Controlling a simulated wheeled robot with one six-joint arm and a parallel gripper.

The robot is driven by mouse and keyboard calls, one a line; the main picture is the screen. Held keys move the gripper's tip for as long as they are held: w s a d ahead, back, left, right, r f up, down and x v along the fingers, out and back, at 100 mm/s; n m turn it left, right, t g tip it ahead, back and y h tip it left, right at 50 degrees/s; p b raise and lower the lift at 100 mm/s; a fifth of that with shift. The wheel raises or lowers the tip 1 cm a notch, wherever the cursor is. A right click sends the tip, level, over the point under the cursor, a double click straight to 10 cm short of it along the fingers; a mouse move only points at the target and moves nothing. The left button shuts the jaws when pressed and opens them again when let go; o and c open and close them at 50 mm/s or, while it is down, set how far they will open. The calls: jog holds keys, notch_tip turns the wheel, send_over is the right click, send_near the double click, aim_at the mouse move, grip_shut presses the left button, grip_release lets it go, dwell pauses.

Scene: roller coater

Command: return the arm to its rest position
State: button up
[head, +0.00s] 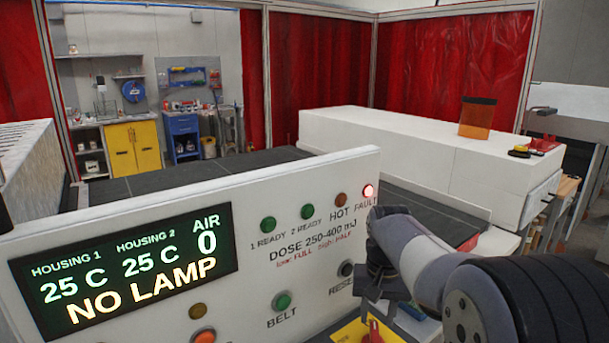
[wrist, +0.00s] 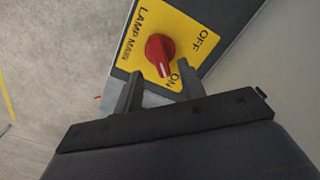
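My arm (head: 430,265) reaches in from the right in the head view, in front of the control panel (head: 330,185). My gripper (wrist: 162,88) shows in the wrist view with its two dark fingers apart and nothing between them. Just beyond the fingertips is a red rotary knob (wrist: 160,50) on a yellow LAMP MAIN plate (wrist: 188,22). The knob's white mark points toward ON. In the head view the red knob (head: 373,332) is partly visible at the bottom edge, below my arm.
The panel display (head: 125,262) reads NO LAMP, 25 C for both housings and AIR 0. The red FAULT light (head: 368,191) glows. A long white housing (head: 400,145) and dark conveyor (head: 200,172) lie behind the panel. An orange item (head: 477,118) stands on the housing.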

aim_at(375, 331)
notch_tip(375, 331, down, 4)
jog(key=shift+r, duration=0.15)
jog(key=shift+f+n, duration=0.3)
jog(key=shift+f, duration=0.1)
jog(key=n, duration=0.4)
jog(key=shift+r+n+b, duration=0.1)
jog(key=shift+n+b, duration=0.2)
jog(key=shift+b, duration=0.1)
jog(key=shift+n+b, duration=0.45)
jog(key=shift+n, duration=1.55)
jog(key=shift+r, duration=0.15)
